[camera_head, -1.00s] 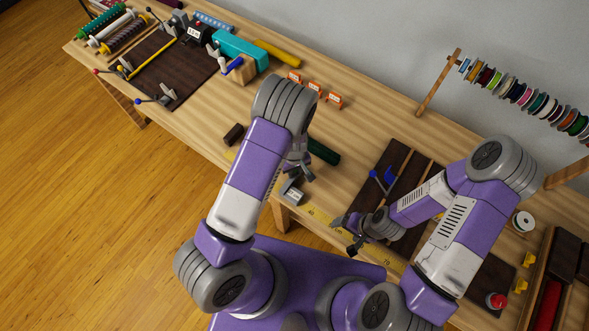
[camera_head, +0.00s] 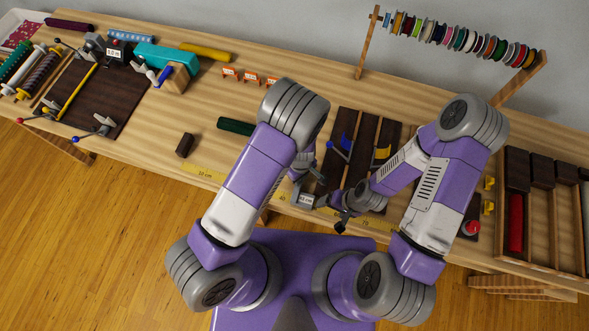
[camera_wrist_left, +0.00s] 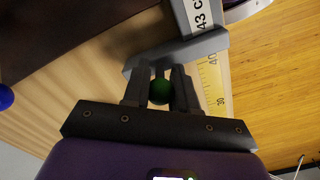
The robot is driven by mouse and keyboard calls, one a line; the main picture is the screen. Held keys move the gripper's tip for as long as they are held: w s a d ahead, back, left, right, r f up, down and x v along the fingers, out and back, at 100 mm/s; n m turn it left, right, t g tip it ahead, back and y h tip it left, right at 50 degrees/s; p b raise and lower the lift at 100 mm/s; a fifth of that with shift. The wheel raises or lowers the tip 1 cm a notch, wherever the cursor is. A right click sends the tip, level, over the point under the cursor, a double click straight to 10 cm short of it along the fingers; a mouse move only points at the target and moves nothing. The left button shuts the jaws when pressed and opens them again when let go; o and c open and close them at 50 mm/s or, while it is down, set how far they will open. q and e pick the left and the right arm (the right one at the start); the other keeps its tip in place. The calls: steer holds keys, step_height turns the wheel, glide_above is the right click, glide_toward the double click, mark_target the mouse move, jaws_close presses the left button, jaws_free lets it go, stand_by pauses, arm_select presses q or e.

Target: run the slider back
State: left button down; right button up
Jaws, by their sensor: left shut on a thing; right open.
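The grey slider (camera_head: 305,200), with a white readout label, sits on the yellow ruler strip (camera_head: 203,172) along the table's front edge. In the left wrist view the slider (camera_wrist_left: 205,43) shows "43 c", with the rest cut off, near the ruler's 40 mark. My left gripper (camera_wrist_left: 160,92) is shut on a green ball knob (camera_wrist_left: 160,94) beside the slider's grey bar. In the head view, my left arm partly hides this grip. My right gripper (camera_head: 338,218) is open and empty, just right of the slider, over the front edge.
A dark block (camera_head: 185,145) and a dark green cylinder (camera_head: 236,126) lie left of my left arm. A dark slotted board (camera_head: 340,150) with blue and yellow levers lies behind the right gripper. A spool rack (camera_head: 460,40) stands at the back right.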

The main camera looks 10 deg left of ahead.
arm_select(q)
steer(key=shift+s+d, duration=0.1)
steer(key=shift+d, duration=0.3)
arm_select(e)
steer(key=shift+s+d, duration=0.1)
steer(key=shift+d, duration=0.1)
arm_select(q)
steer(key=c, duration=0.9)
jaws_free()
step_height(320, 180, up, 8)
steer(key=shift+f+p, duration=0.15)
steer(key=shift+p, duration=0.25)
arm_select(e)
steer(key=shift+r, duration=0.4)
